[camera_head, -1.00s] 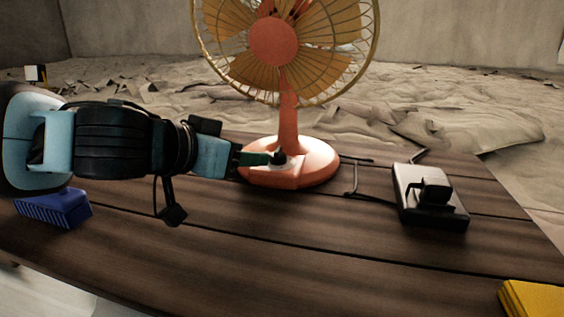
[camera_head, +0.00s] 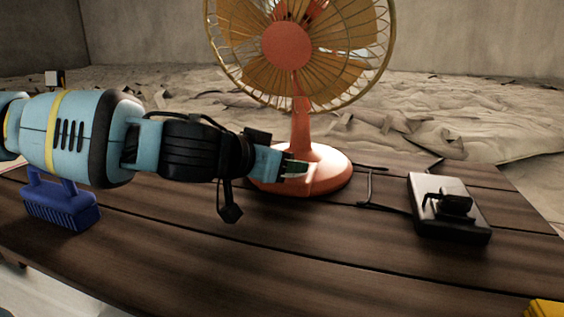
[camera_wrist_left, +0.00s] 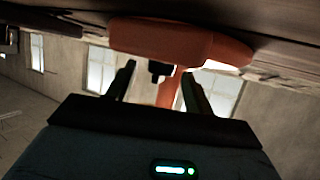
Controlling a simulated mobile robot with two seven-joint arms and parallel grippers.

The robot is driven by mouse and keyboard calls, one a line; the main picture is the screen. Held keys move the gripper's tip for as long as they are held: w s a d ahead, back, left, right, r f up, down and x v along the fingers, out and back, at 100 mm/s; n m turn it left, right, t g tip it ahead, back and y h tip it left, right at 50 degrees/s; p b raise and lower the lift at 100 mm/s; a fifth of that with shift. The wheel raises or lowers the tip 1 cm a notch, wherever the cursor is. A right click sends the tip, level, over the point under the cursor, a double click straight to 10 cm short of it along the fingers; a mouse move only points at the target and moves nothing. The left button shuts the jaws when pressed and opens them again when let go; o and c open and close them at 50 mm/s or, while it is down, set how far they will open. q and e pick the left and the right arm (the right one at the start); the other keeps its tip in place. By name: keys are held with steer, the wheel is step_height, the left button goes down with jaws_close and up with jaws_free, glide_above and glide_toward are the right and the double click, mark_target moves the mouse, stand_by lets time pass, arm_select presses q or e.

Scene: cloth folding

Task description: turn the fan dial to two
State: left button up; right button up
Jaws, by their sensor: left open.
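The orange fan (camera_head: 287,45) stands upright on the table, its round base (camera_head: 330,172) near the table's far side. My left gripper (camera_head: 296,168) is in front of the base's left part and covers the dial in the head view. In the left wrist view, the orange base (camera_wrist_left: 165,38) is at the top and the small black dial (camera_wrist_left: 158,69) sticks out from it. The open fingers of my left gripper (camera_wrist_left: 159,78) stand on either side of the dial, with visible gaps. Contact and the dial's setting cannot be told. My right gripper is not in view.
The dark plank table (camera_head: 290,260) has free room in front of the fan. A grey-and-black box-like device (camera_head: 424,220) lies to the right. A blue brush-like object (camera_head: 62,208) is under my left arm. A yellow object (camera_head: 547,307) is at the lower right corner.

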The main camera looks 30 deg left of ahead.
arm_select(q)
steer(key=c, duration=1)
steer(key=shift+o, duration=0.2)
